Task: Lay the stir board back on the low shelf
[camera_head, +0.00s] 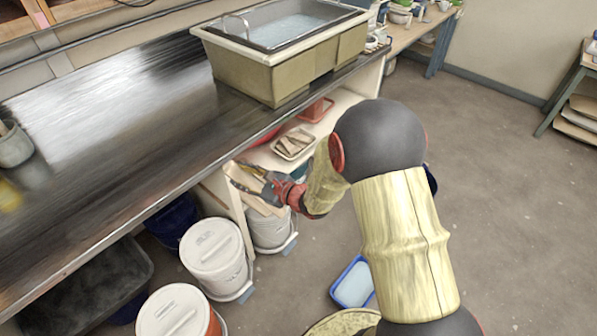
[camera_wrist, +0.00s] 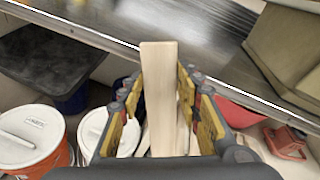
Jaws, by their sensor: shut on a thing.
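The stir board is a flat, pale wooden board (camera_head: 240,177); it stands out large between the fingers in the wrist view (camera_wrist: 158,88). My gripper (camera_head: 262,184) is shut on it, with the yellow finger pads (camera_wrist: 157,100) on either side. In the head view the gripper and board are beside the counter's front edge, in front of the low shelf (camera_head: 345,103). The shelf is a pale board under the counter. My arm hides part of the shelf. I cannot tell whether the board touches it.
On the shelf are a tray of wooden pieces (camera_head: 293,144) and a red tray (camera_head: 316,110). The dark counter (camera_head: 120,150) overhangs above, bearing a large basin (camera_head: 280,50). Lidded white buckets (camera_head: 214,252) stand on the floor below; a blue tray (camera_head: 353,285) lies nearby.

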